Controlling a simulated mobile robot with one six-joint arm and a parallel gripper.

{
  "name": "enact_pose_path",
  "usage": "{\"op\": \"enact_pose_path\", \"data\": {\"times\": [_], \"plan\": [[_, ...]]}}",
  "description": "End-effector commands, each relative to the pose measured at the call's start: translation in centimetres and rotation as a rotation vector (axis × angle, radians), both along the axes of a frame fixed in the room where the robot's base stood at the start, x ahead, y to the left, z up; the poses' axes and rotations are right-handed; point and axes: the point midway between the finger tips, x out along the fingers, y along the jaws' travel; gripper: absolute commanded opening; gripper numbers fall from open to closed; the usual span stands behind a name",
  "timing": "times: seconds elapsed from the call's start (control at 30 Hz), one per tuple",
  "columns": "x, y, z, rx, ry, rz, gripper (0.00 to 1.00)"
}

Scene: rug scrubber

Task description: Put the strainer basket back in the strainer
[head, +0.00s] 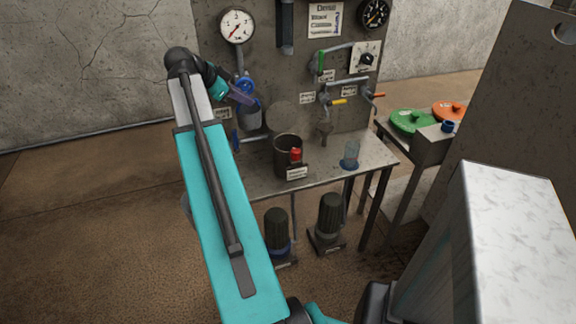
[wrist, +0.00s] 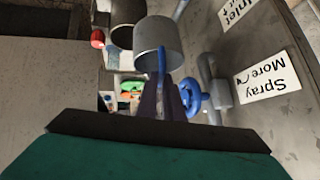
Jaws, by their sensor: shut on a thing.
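A pale blue, see-through cylinder (head: 350,153), which looks like the strainer basket, stands on the right part of the steel bench. An open-topped grey pot (head: 287,142), which looks like the strainer, stands mid-bench with a red knob and label in front. A round grey disc (head: 280,117) shows behind it. My gripper (head: 250,100) is at the left of the panel, by a blue handwheel (head: 246,84) above a grey cylinder (head: 250,120). In the wrist view my gripper (wrist: 165,88) is shut on a blue handle; whether handwheel (wrist: 193,96) or upright blue strip (wrist: 162,62), I cannot tell.
The panel (head: 300,60) carries gauges, labels and green, yellow and orange levers. A blue lever (head: 236,143) is low at left. Green (head: 412,121) and orange (head: 449,110) lids lie at right. The bench (head: 325,178) is bare in front of the pot.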

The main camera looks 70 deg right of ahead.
Motion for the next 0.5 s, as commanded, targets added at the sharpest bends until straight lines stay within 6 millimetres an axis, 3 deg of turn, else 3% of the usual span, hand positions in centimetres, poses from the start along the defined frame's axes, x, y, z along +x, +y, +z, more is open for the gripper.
{"op": "enact_pose_path", "data": {"times": [0.1,0.3,0.5], "plan": [[-3.4,-1.9,-0.1,0.0,-0.001,-0.063,0.0],[-8.2,-4.0,-0.1,0.0,-0.001,-0.141,0.0],[-11.0,-5.1,-0.2,0.0,0.0,-0.185,0.0]]}}
